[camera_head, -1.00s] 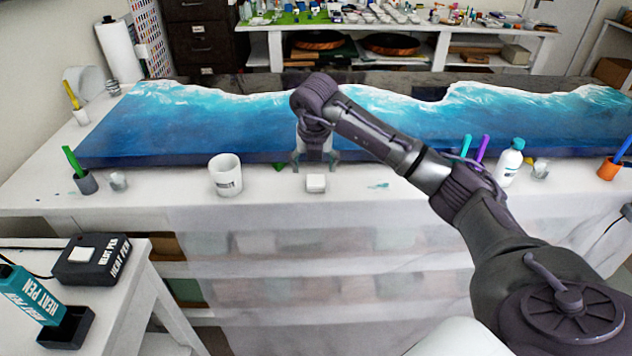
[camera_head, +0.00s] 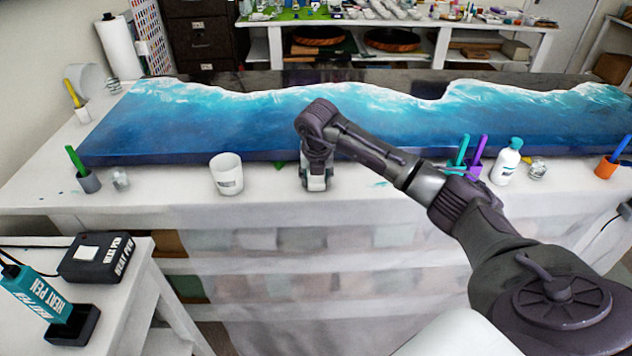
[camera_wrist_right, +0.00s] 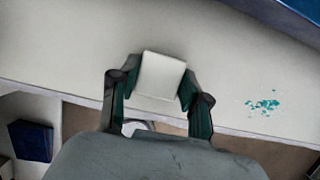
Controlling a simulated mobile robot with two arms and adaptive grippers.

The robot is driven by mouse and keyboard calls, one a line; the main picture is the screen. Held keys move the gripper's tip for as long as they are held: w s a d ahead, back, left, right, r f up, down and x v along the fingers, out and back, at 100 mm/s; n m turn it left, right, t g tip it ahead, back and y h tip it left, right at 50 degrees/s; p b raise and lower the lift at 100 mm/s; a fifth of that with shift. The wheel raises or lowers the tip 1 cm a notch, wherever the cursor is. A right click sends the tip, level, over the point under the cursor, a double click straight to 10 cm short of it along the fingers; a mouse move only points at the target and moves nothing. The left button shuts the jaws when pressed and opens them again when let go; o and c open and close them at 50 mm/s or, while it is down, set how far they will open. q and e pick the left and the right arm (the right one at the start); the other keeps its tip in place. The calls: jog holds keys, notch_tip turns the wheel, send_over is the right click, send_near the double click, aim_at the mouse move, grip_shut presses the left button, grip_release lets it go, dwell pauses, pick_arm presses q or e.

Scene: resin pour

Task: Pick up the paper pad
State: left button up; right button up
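The paper pad is a small white block (camera_head: 316,184) on the front edge of the white worktable. My right gripper (camera_head: 316,178) is lowered over it and partly hides it in the head view. In the right wrist view the pad (camera_wrist_right: 161,75) lies between the two dark green fingers of the right gripper (camera_wrist_right: 158,90). The fingers are spread, one on each side of the pad; whether either touches it is hard to tell. My left gripper is not in view.
A white cup (camera_head: 227,175) stands left of the gripper. The blue resin slab (camera_head: 250,125) lies just behind. A white bottle (camera_head: 507,162), purple cup (camera_head: 474,165) and orange cup (camera_head: 606,167) stand to the right. The table front between pad and bottle is mostly clear.

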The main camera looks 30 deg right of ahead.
aim_at(316, 179)
dwell(0.3)
jog(key=shift+r, duration=0.6)
notch_tip(316, 179, up, 2)
jog(key=shift+r+b, duration=0.25)
jog(key=shift+b, duration=0.45)
jog(key=s+d+r+b, duration=0.2)
jog(key=d+r, duration=0.5)
jog(key=d, duration=0.4)
jog(key=shift+s+d+r, duration=0.15)
jog(key=shift+s+r, duration=0.05)
jog(key=shift+s, duration=0.4)
jog(key=shift+o, duration=0.2)
